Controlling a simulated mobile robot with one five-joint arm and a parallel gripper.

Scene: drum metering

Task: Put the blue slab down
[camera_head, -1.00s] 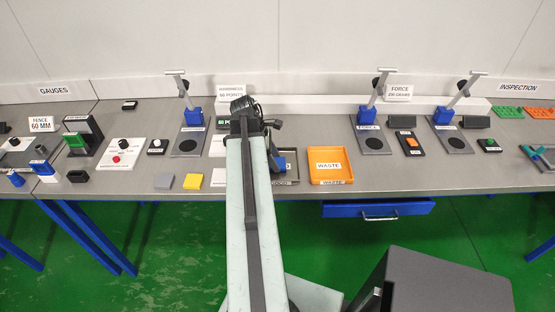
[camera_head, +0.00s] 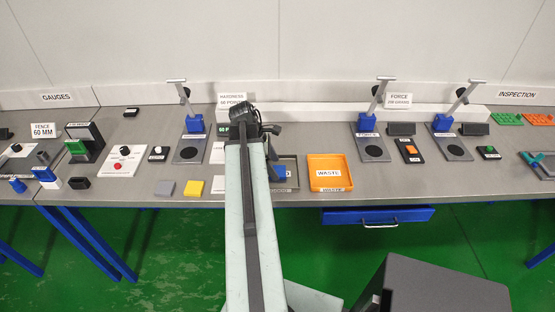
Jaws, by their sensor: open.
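The blue slab (camera_head: 279,172) lies in a shallow grey tray (camera_head: 293,180), just right of my arm. My arm hides the left part of the tray, and I cannot tell whether the slab lies fully flat. My gripper (camera_head: 272,138) is over the back of the tray, behind the slab, and partly hidden by my arm. It is open, and the slab appears apart from it.
An orange waste tray (camera_head: 346,187) stands right of the grey tray. A yellow slab (camera_head: 194,188) and a grey slab (camera_head: 164,188) lie left of my arm. Stands with blue clamps (camera_head: 194,124) stand behind. A blue drawer (camera_head: 377,215) hangs below the bench edge.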

